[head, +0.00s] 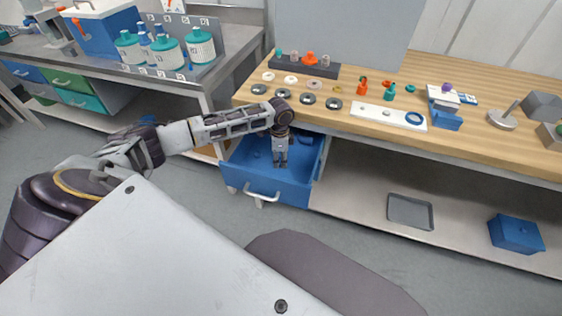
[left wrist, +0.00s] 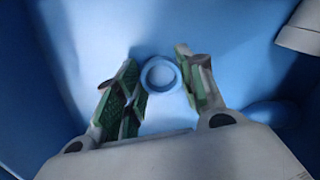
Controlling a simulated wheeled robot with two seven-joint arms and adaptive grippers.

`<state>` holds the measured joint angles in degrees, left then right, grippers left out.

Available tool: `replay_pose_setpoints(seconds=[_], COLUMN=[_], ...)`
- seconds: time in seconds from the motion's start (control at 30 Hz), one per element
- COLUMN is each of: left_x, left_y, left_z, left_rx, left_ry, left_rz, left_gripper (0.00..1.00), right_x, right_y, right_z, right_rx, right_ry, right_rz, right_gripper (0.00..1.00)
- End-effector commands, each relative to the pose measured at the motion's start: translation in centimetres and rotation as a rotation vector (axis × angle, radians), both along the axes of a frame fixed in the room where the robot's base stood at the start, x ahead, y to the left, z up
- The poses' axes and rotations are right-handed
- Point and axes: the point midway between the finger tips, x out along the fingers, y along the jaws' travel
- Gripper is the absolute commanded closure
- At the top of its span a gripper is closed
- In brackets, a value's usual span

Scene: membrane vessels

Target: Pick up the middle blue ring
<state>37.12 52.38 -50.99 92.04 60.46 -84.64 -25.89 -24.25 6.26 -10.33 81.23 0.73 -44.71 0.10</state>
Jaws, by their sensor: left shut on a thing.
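A blue ring (left wrist: 160,74) shows in the left wrist view between the fingertips of my left gripper (left wrist: 160,78). The green pads stand on its left and right sides, and the gripper is shut on it. In the head view my left gripper (head: 280,162) points down into the open blue drawer (head: 290,190) under the bench, and the ring is hidden there. A second blue piece (left wrist: 272,112) lies to the right of the right finger, partly hidden. My right gripper is not in view.
The drawer walls surround the gripper closely. A grey tray (head: 410,211) and a blue box (head: 516,233) lie on the lower shelf.

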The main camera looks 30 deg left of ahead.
Motion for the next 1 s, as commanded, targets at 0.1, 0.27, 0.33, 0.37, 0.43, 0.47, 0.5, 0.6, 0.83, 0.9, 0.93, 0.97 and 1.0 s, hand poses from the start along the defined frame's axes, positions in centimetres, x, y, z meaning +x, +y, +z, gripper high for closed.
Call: replay_pose_setpoints(seconds=[0.1,0.27,0.33,0.37,0.43,0.47,0.5,0.6,0.83,0.9,0.93,0.97,1.0], left_x=[0.0,0.0,0.0,0.0,0.1,0.1,0.0,0.1,0.1,0.1,0.1,0.1,0.1], left_y=[0.0,0.0,0.0,0.0,0.0,0.0,0.0,0.0,0.0,0.0,0.0,0.0,0.0], left_z=[0.0,0.3,0.7,0.9,1.4,1.7,2.1,3.3,6.7,7.6,7.9,8.3,8.7], left_rx=[0.000,0.000,0.000,0.000,-0.001,-0.001,0.000,-0.001,0.000,-0.001,-0.001,0.000,0.001], left_ry=[0.000,0.000,-0.001,-0.001,-0.002,-0.002,-0.001,-0.003,-0.001,-0.003,-0.003,-0.001,-0.001], left_rz=[0.000,0.000,0.000,0.000,0.000,-0.001,-0.001,0.000,0.001,0.001,0.001,0.001,0.001], left_gripper=[0.71,0.71,0.71,0.71,0.71,0.71,0.71,0.71,0.71,0.71,0.71,0.71,0.71], right_x=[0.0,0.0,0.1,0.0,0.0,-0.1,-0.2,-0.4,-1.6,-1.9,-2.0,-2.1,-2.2], right_y=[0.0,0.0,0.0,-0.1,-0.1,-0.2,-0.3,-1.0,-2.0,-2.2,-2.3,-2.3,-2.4], right_z=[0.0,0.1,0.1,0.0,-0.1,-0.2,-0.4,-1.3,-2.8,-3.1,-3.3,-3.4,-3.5], right_rx=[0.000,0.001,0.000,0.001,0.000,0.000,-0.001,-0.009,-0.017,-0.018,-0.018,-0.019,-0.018], right_ry=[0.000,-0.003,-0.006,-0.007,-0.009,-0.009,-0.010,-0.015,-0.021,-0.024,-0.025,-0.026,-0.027], right_rz=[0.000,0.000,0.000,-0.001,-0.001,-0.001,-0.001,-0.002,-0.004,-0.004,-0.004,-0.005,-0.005], right_gripper=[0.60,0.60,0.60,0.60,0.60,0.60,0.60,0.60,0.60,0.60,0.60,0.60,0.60])
